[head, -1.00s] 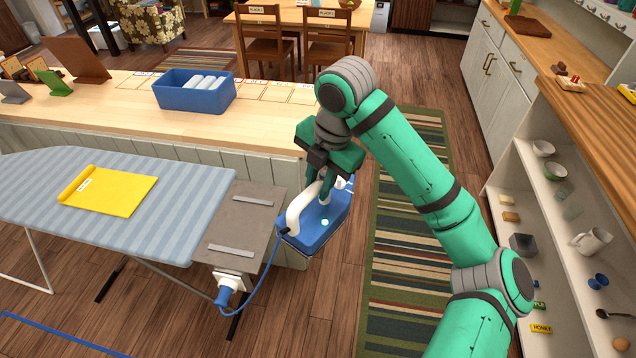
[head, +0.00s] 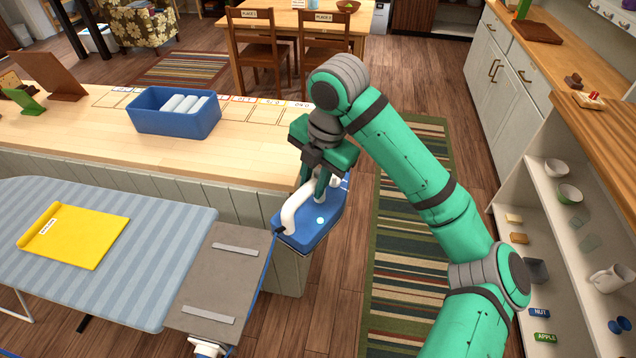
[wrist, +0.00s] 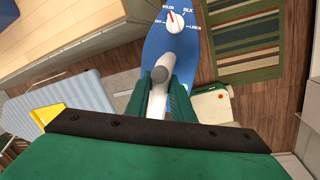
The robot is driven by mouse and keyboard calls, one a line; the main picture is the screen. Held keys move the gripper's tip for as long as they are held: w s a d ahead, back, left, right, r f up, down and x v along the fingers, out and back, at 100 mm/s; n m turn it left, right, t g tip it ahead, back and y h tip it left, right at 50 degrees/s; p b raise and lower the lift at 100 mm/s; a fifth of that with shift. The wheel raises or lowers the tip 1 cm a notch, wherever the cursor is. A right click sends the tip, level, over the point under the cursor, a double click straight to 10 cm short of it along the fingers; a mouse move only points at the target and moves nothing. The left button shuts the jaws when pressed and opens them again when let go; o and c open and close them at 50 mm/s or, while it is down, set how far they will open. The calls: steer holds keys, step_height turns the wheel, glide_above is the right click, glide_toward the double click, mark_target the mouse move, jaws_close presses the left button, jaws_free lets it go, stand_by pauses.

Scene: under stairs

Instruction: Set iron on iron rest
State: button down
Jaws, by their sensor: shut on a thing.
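The iron (head: 311,222) is blue with a white handle and is held in the air just right of the iron rest. My gripper (head: 322,186) is shut on the iron's handle. In the wrist view the green fingers (wrist: 165,97) close around the white handle, and the iron's blue body (wrist: 185,50) with its dial lies beyond. The iron rest (head: 221,278) is a grey plate with two lighter strips at the right end of the ironing board. It is empty. The iron's underside is hidden.
The striped ironing board (head: 130,265) carries a folded yellow cloth (head: 75,235). A wooden counter (head: 60,135) with a blue bin (head: 175,124) runs behind it. An open shelf (head: 560,235) stands at the right. A striped rug (head: 400,280) covers the floor between.

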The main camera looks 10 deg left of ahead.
steer(key=s+a+n, duration=0.2)
steer(key=s+a, duration=0.6)
steer(key=a, duration=0.2)
steer(key=s+a+n+g, duration=0.1)
steer(key=s+a+n, duration=0.2)
steer(key=s+a, duration=0.5)
steer(key=a, duration=0.3)
steer(key=shift+s, duration=0.3)
step_height(320, 180, down, 8)
steer(key=shift+f, duration=0.4)
stand_by(0.4)
steer(key=c, duration=1.5)
jaws_free()
steer(key=shift+o, duration=0.2)
steer(key=shift+s, duration=0.1)
